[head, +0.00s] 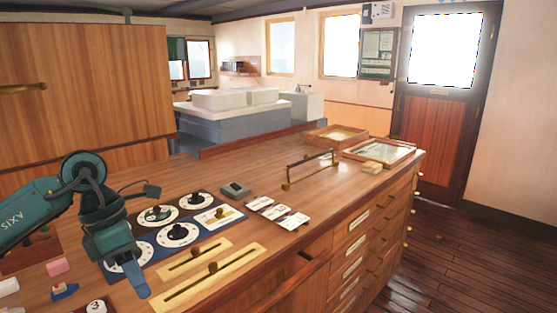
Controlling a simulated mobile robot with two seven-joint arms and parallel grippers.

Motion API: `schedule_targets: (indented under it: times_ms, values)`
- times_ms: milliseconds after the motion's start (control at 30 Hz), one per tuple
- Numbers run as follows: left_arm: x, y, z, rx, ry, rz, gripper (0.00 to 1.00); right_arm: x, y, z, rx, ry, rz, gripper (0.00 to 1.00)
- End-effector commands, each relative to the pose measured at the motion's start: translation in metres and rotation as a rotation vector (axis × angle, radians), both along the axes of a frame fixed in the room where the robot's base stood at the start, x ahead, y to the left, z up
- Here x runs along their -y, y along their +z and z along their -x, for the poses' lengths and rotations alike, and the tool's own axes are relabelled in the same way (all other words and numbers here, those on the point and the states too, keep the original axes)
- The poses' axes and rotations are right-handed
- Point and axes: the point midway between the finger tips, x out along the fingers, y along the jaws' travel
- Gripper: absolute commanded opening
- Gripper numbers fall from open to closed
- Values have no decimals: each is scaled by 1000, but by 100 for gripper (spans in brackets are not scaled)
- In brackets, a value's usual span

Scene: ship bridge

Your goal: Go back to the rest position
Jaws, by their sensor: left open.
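My left arm comes in from the left edge in the head view. Its left gripper (130,272) points down over the near left part of the wooden chart table (240,178). It is open, and I see nothing held in it. It is at the left edge of a dark blue panel (150,252) with several white round dials, and it hides part of that panel. I cannot tell whether the fingertips touch the table. My right gripper is not in view.
Brass slider plates (208,278) lie in front of the dials. Small coloured pieces (64,291) lie at the near left. Open floor (470,250) is right of the drawers.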

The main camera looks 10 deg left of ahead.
Motion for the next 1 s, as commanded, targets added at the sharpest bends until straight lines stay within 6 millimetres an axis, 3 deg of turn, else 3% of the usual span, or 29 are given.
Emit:
schedule_targets:
  times_ms: [100, 200, 300, 433, 567, 667, 767, 833, 967, 1000]
  values:
    - [65, -26, 10, -57, -46, 244, 43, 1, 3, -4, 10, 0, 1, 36]
    - [127, -37, 26, -135, -38, 523, 43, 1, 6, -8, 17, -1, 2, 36]
    - [184, -34, 41, -243, 46, 844, 43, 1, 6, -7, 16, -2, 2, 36]
    - [227, -18, 46, -418, 276, 1240, 43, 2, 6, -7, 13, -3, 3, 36]
    - [234, -15, 31, -613, 636, 1569, 43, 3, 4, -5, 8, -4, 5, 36]
    - [220, -36, 14, -769, 991, 1750, 43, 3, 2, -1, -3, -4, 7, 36]
    - [198, -80, 7, -920, 1394, 1847, 43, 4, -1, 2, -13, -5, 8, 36]
    - [180, -122, 12, -1023, 1701, 1861, 43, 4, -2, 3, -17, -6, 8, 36]
    - [154, -204, 47, -1184, 2251, 1766, 43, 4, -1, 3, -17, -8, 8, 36]
    - [149, -224, 61, 1189, -2323, -1675, 43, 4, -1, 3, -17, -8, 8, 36]
